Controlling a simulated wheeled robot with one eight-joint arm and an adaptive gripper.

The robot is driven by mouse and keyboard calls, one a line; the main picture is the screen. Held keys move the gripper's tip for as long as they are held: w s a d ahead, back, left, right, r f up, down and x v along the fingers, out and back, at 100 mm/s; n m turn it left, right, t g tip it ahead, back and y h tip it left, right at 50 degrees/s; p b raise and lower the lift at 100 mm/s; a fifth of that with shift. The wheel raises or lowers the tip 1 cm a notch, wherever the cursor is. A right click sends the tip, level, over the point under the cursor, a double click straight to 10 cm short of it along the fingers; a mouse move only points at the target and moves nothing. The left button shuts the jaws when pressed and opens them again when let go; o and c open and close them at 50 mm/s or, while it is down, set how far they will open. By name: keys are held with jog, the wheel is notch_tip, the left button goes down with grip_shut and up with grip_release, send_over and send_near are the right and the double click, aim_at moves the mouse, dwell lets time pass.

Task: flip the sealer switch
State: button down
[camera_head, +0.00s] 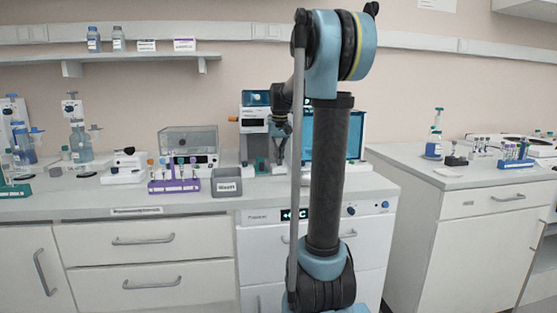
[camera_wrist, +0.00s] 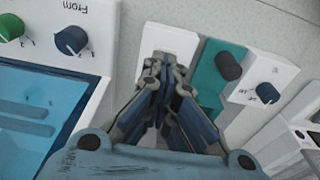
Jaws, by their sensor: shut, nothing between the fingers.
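My gripper (camera_wrist: 168,72) is shut and empty. In the wrist view its fingertips lie over a white part (camera_wrist: 170,38) beside a teal panel with a dark round knob (camera_wrist: 228,66). Right of that is a white block with a dark blue knob (camera_wrist: 267,93). I cannot tell which of these is the sealer switch, nor whether the fingers touch anything. In the head view, a white bench device with a dark blue top (camera_head: 255,99) and orange marking stands beside my arm, which partly hides it. My gripper there is small and hard to make out.
In the wrist view, a white unit with green and blue knobs (camera_wrist: 70,40) and a blue clear cover (camera_wrist: 35,110) sits close at left. A purple tube rack (camera_head: 174,184) and grey bin (camera_head: 226,187) stand left on the bench. A gap separates the right bench.

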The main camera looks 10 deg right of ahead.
jog(key=shift+s+f, duration=0.3)
jog(key=shift+s, duration=0.8)
jog(key=shift+r, duration=0.1)
notch_tip(320, 180, up, 14)
jog(key=s, duration=0.1)
dwell(0.4)
jog(key=shift+s, duration=0.1)
